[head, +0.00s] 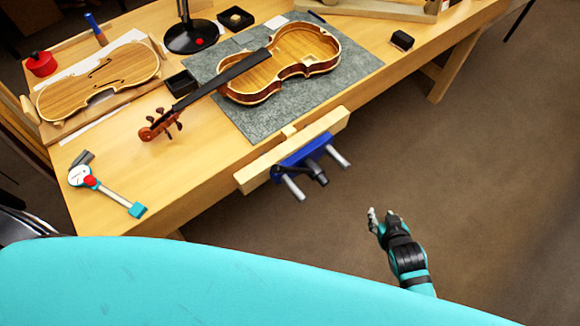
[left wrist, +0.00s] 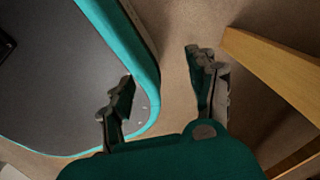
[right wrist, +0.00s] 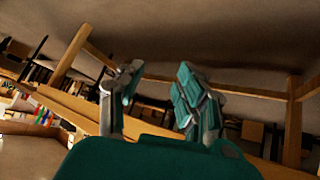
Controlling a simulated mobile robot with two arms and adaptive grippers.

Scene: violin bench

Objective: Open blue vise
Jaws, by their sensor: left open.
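The blue vise (head: 305,152) is fixed at the front edge of the workbench in the head view. It has a long wooden jaw (head: 262,168), two grey rods and a dark handle (head: 316,174) at its front. I cannot tell how wide any gap behind the jaw is. My right gripper (head: 378,216) is in front of the bench, to the right of and below the vise, apart from it. In the right wrist view its fingers (right wrist: 157,82) are apart and empty. My left gripper shows only in the left wrist view (left wrist: 162,72), open and empty.
A violin body (head: 275,68) with its neck lies on a grey mat (head: 355,66) behind the vise. A violin plate (head: 100,80), a red pot (head: 41,64), a lamp base (head: 190,36) and a teal-ended tool (head: 110,190) are on the bench. The floor right of the vise is clear.

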